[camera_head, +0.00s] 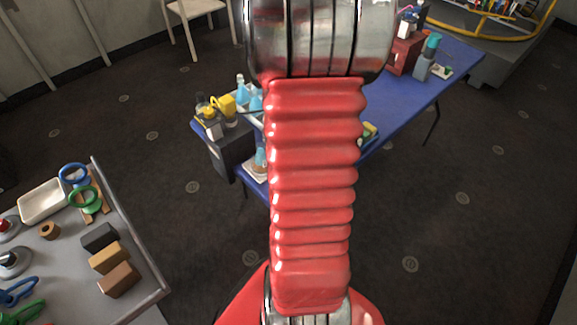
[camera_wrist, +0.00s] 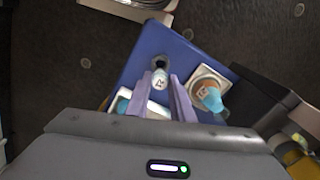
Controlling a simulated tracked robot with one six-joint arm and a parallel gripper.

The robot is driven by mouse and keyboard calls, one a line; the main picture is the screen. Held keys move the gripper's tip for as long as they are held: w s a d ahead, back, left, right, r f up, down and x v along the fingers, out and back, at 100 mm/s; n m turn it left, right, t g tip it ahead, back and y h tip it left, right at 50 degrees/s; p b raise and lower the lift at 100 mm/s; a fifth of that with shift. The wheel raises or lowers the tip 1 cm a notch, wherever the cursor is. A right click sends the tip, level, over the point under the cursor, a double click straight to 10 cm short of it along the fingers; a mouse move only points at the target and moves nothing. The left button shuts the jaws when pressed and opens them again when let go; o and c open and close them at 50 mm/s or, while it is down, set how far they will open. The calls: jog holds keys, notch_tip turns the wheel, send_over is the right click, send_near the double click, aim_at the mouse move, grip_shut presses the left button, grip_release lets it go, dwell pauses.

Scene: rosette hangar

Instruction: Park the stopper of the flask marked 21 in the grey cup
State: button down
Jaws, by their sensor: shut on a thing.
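My gripper (camera_wrist: 160,82) shows in the wrist view, its two fingers pointing at the blue table. It is shut on a small pale piece with a dark mark (camera_wrist: 159,83), which looks like a stopper; I cannot read the mark. Just beyond the fingertips is a small grey round thing (camera_wrist: 158,63), which looks like the grey cup. I cannot tell whether the held piece is above it or inside it. To the right, a flask with blue contents (camera_wrist: 210,98) stands on a square white base; its label is too small to read. In the head view my arm hides the gripper.
The blue table (camera_head: 425,92) carries a white rack with blue flasks (camera_head: 243,97), a yellow item (camera_head: 228,104) and a red box (camera_head: 404,54). A dark box (camera_wrist: 252,95) stands right of the flask. A grey bench (camera_head: 70,262) with blocks is at lower left. Open floor lies between.

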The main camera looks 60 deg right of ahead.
jog(key=shift+f, duration=0.1)
jog(key=shift+f, duration=1.85)
jog(key=shift+f, duration=0.4)
jog(key=shift+f, duration=0.65)
jog(key=shift+f, duration=0.5)
dwell(0.4)
jog(key=c, duration=1.5)
grip_release()
jog(key=shift+o, duration=0.3)
